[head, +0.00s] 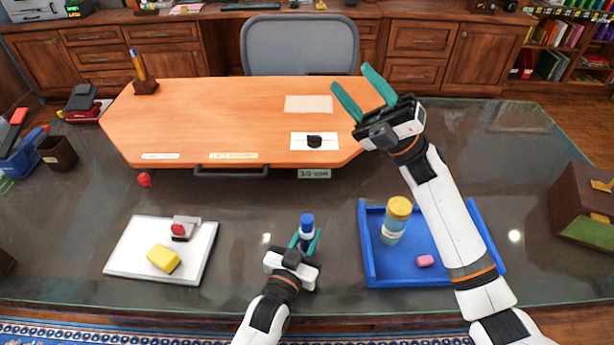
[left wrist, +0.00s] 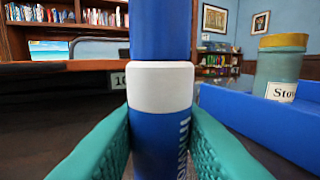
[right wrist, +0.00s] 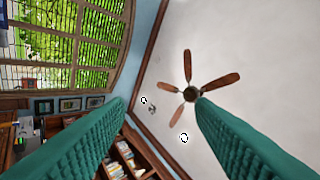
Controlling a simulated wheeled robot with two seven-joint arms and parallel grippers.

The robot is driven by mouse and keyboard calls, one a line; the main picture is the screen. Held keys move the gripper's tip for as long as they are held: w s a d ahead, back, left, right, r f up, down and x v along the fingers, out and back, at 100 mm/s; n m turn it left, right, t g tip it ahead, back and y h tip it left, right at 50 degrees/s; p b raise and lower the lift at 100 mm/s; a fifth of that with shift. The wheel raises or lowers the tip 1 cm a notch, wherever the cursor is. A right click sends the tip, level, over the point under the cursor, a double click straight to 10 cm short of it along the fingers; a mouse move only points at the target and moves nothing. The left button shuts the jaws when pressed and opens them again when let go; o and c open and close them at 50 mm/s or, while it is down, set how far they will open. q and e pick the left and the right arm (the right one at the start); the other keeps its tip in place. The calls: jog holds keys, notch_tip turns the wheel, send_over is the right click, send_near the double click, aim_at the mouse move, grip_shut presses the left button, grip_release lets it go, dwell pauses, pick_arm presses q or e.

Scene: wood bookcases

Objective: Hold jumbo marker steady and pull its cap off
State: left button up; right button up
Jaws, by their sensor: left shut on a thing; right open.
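The jumbo marker (head: 307,232) stands upright near the front of the dark glass desk. In the left wrist view the marker (left wrist: 161,85) has a blue lower body, a white band and a blue upper part, which looks like its cap (left wrist: 161,30). My left gripper (head: 304,243) is shut around the lower body, its teal fingers on both sides. The marker's bottom end is hidden. My right gripper (head: 362,95) is raised above the orange board, far from the marker.
A blue tray (head: 367,245) right of the marker holds a yellow-lidded jar (head: 393,220) and a pink eraser (head: 425,261). A white board (head: 130,252) at left bears a yellow block (head: 163,258) and a red-and-grey item. An orange raised board (head: 230,110) spans behind.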

jog(key=s+a+n+g+h, duration=0.75)
jog(key=a+n+g, duration=0.25)
jog(key=a+g, duration=0.35)
jog(key=m+t+h, duration=0.1)
jog(key=t+h, duration=0.7)
jog(key=h, duration=1.1)
send_over(307, 219)
notch_tip(307, 219, down, 16)
notch_tip(307, 219, down, 11)
jog(key=shift+f, duration=0.1)
